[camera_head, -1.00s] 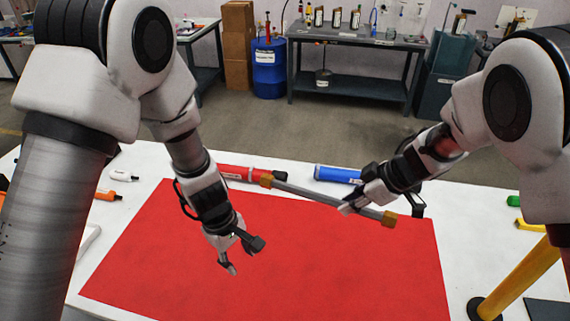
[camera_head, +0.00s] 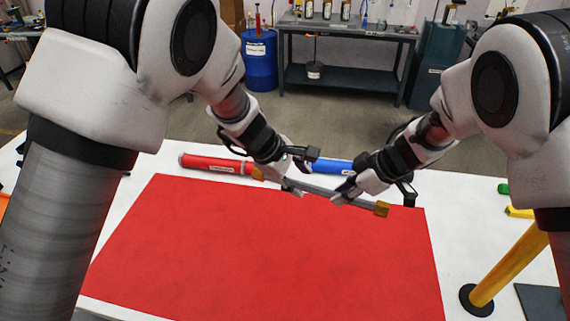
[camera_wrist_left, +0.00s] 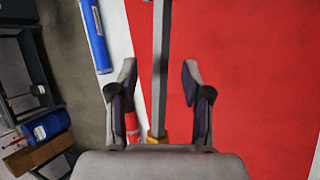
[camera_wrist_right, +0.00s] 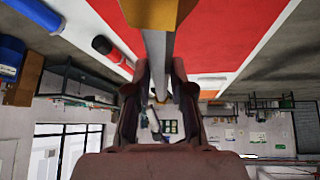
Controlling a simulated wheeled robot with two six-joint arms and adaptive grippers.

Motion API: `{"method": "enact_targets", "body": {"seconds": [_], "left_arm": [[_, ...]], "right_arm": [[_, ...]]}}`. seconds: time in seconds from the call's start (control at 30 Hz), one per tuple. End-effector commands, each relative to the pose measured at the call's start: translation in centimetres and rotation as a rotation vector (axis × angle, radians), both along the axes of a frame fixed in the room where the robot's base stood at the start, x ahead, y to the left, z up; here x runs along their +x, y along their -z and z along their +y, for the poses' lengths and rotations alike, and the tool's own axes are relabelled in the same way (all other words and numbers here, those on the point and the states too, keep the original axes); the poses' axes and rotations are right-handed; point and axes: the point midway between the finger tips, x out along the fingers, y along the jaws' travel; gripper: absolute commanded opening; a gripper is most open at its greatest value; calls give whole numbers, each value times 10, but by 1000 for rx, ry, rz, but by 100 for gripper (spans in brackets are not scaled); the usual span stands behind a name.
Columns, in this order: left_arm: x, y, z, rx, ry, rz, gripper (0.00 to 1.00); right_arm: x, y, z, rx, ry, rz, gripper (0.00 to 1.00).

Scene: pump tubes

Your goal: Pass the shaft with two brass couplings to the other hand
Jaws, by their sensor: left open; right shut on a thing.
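The grey shaft (camera_head: 322,190) has a brass coupling at each end, one at the left (camera_head: 258,174) and one at the right (camera_head: 381,209). It is held above the red mat (camera_head: 260,250). My right gripper (camera_head: 345,190) is shut on the shaft right of its middle; the right wrist view shows the jaws on both sides of it (camera_wrist_right: 158,50). My left gripper (camera_head: 298,172) is open at the shaft's left part. In the left wrist view the shaft (camera_wrist_left: 161,60) runs between the spread fingers, with gaps on both sides and a brass coupling (camera_wrist_left: 157,137) near the palm.
A red tube (camera_head: 215,163) and a blue tube (camera_head: 333,167) lie behind the mat on the white table (camera_head: 165,155). A yellow post (camera_head: 510,270) stands at the right. The mat's front and middle are clear.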

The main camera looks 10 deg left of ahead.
Motion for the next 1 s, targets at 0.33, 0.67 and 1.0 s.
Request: {"method": "enact_targets", "body": {"seconds": [0.33, 0.67, 1.0], "left_arm": [[8, 22, -12, 0, 0, 0, 49], [8, 22, -12, 0, 0, 0, 0], [8, 21, -12, 0, 0, -1, 0]], "right_arm": [[0, -1, 0, 1, 1, -1, 0], [0, -1, 0, 1, 1, -1, 0], [0, -1, 0, 1, 0, 0, 51]]}}
